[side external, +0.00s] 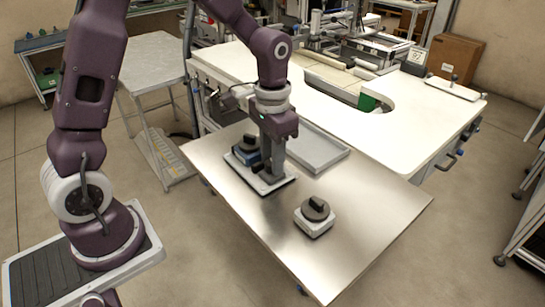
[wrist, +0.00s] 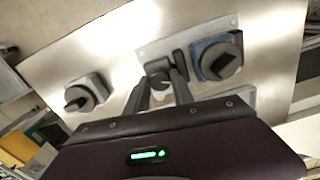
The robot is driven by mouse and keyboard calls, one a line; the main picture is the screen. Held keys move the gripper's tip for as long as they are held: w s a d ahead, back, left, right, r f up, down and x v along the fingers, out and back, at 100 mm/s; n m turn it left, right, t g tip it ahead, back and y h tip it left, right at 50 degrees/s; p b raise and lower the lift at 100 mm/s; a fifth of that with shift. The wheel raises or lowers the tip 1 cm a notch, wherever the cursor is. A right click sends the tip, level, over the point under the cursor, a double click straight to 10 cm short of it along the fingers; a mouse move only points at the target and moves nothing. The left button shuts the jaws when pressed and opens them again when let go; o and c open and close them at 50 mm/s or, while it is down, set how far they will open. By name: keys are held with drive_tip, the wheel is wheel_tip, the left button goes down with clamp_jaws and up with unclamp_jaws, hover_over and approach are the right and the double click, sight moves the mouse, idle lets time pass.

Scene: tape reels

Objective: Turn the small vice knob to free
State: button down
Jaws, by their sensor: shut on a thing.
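A light grey base plate (side external: 283,184) lies on the steel table, with my gripper (side external: 267,172) pointing down over it. In the wrist view my gripper (wrist: 160,82) has its two fingers on either side of a small dark round knob (wrist: 158,68) on that plate (wrist: 148,50), which I take to be the vice knob. The fingers are shut on it and partly hide it, so its turn angle cannot be told. In the side view the arm's end hides the knob.
A blue-based unit with a dark knob (wrist: 228,65) sits close beside the gripper; it also shows in the side view (side external: 244,157). A grey unit with a dark knob (side external: 315,216) stands apart, nearer the front. A shallow grey tray (side external: 325,158) lies behind. The steel table's front (side external: 335,265) is clear.

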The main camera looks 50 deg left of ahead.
drive_tip(key=shift+n, duration=1.6)
drive_tip(key=c, duration=1.1)
unclamp_jaws()
wheel_tip(320, 180, up, 7)
drive_tip(key=shift+r, duration=0.1)
